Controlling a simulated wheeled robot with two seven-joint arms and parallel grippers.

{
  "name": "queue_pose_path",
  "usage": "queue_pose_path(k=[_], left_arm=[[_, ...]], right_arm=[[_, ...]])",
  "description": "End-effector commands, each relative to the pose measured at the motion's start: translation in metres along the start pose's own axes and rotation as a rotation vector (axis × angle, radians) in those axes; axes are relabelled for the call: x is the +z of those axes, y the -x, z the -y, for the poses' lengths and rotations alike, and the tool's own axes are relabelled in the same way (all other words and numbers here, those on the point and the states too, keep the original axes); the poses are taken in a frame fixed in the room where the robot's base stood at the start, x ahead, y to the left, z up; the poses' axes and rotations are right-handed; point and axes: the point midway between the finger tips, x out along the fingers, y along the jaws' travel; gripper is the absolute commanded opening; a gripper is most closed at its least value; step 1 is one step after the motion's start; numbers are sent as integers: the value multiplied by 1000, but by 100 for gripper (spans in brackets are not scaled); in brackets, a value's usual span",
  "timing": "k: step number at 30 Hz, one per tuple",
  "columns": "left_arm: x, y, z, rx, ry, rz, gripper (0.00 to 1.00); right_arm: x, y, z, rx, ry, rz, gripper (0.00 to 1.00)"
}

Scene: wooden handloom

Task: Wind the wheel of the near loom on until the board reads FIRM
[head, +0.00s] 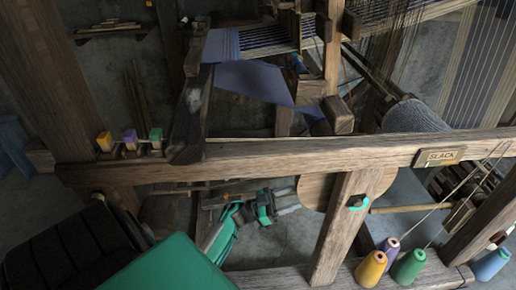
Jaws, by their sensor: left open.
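The board (440,157) on the near loom's top rail reads SLACK. The round wooden wheel (313,190) shows below the rail, with its middle hidden behind an upright post. A dark peg with a teal ring (356,202) shows in front of that post; I cannot tell whether it belongs to the wheel. My left gripper (288,202) is below the rail, left of the wheel. It is open, its fingers point right towards the wheel's left edge, and nothing shows between them. Whether it touches the wheel is unclear. My right gripper is out of view.
The long wooden rail (290,153) runs across above my left gripper, and the upright post (338,235) stands to its right. Several thread cones, including a yellow one (371,268), stand on the lower beam. Small coloured spools (128,138) sit at the rail's left end.

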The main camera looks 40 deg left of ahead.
Motion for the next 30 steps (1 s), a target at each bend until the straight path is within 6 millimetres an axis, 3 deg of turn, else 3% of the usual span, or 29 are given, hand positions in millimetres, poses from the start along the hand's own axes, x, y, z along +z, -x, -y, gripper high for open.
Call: queue_pose_path(k=[11, 14, 20, 30], left_arm=[[0, 79, 0, 0, 0, 5, 54], [4, 76, 3, -77, 10, 18, 54], [29, 82, 6, -239, 23, 85, 54], [80, 109, -7, -478, 49, 283, 54]], right_arm=[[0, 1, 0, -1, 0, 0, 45], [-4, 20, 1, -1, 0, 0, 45], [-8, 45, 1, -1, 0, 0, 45], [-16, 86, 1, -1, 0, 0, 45]])
